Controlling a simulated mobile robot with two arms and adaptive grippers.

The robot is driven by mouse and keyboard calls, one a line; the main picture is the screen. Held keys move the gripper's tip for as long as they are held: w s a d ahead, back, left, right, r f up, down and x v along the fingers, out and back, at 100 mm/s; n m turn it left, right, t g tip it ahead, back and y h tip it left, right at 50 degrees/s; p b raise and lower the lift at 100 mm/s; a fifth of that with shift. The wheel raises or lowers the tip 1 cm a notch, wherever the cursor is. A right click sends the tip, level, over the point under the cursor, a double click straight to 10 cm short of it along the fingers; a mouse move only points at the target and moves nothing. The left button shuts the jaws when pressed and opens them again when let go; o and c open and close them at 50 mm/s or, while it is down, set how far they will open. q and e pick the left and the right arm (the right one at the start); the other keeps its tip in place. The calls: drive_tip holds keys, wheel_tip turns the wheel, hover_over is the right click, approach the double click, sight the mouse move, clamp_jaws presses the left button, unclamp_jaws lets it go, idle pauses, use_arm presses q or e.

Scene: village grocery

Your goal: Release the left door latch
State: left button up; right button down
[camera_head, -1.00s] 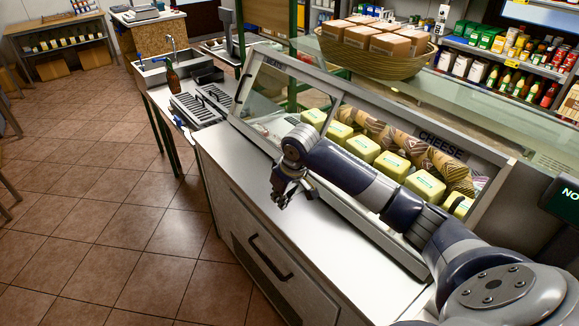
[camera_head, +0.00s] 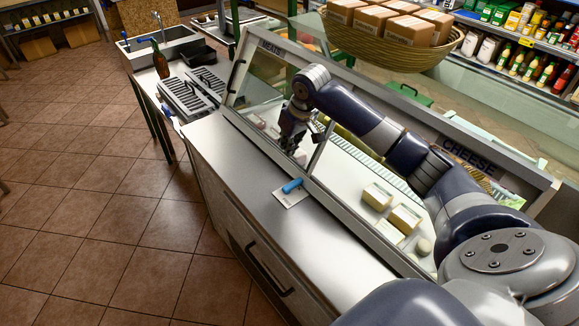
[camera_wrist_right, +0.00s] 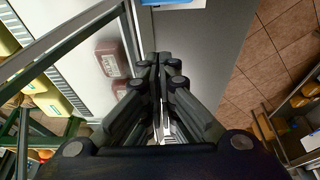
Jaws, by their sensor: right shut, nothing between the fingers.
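The glass-fronted display case (camera_head: 262,42) runs diagonally across the head view, with a MEATS label at its left end and a CHEESE label further right. A metal divider bar (camera_head: 321,146) stands between its front sections. My right gripper (camera_head: 293,148) is shut and empty, close to the glass beside this bar; contact cannot be told. In the right wrist view, its fingers (camera_wrist_right: 160,62) are together, over the bar and counter edge. I cannot pick out a latch clearly; the gripper may hide it. My left gripper is not in view.
A blue-handled tool (camera_head: 291,186) lies on a white card on the steel counter (camera_head: 235,165). Pale blocks (camera_head: 378,196) sit inside the case. A basket of boxes (camera_head: 395,45) stands above. A dark drawer handle (camera_head: 268,270) is on the counter front. The tiled floor is open at left.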

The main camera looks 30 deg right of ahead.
sight(293, 186)
drive_tip(key=p+x, duration=0.1)
drive_tip(key=x, duration=0.9)
drive_tip(key=s+p, duration=0.2)
drive_tip(key=s, duration=0.1)
drive_tip(key=shift+d, duration=0.2)
drive_tip(key=shift+s+p, duration=0.35)
drive_tip(key=shift+s, duration=0.25)
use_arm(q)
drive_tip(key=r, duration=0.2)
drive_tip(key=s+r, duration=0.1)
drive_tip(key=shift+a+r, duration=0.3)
use_arm(e)
drive_tip(key=shift+w+f, duration=0.1)
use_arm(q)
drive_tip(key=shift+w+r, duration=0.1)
use_arm(e)
drive_tip(key=shift+a, duration=0.1)
